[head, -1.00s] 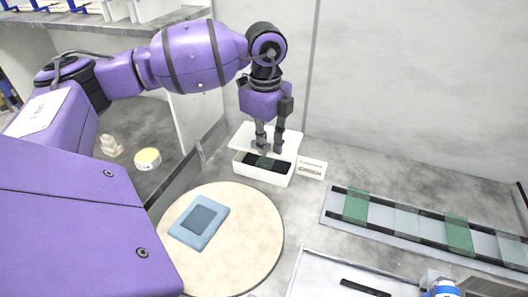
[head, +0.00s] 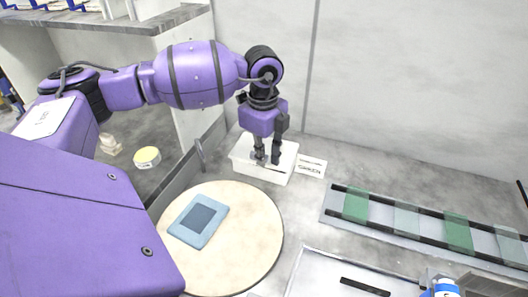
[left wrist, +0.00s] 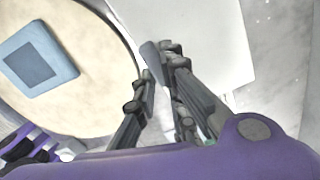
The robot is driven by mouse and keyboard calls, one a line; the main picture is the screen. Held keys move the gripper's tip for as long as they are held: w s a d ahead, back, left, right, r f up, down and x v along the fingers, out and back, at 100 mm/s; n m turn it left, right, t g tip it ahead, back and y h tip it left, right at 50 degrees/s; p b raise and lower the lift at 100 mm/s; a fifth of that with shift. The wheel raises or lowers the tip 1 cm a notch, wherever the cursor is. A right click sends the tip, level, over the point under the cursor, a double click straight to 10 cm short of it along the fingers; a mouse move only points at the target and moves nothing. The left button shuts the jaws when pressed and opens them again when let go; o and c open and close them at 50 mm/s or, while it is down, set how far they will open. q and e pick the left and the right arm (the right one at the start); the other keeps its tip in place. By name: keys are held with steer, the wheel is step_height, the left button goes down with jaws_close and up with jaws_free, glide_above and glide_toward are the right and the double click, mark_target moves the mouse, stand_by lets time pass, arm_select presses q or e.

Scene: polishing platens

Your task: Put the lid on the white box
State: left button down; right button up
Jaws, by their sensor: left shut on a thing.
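The white box (head: 262,173) stands on the grey bench behind the round cream disc in the head view. Its white lid (head: 286,153) lies flat over the box opening, and the dark inside does not show. I cannot tell whether the lid is fully seated. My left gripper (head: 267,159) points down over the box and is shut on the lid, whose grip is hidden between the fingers. In the left wrist view the lid (left wrist: 215,35) is a broad pale panel beyond the fingertips (left wrist: 158,68). My right gripper is not in view.
A white label card (head: 311,167) lies right of the box. The round disc (head: 245,245) carries a blue square pad (head: 199,220). A rack of green and grey plates (head: 425,232) lies at right. A yellow-topped round thing (head: 147,157) is at left. The back wall is close behind.

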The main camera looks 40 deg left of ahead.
arm_select(q)
steer(key=c, duration=1.8)
jaws_free()
step_height(320, 180, up, 13)
steer(key=shift+r, duration=0.15)
steer(key=shift+s, duration=0.1)
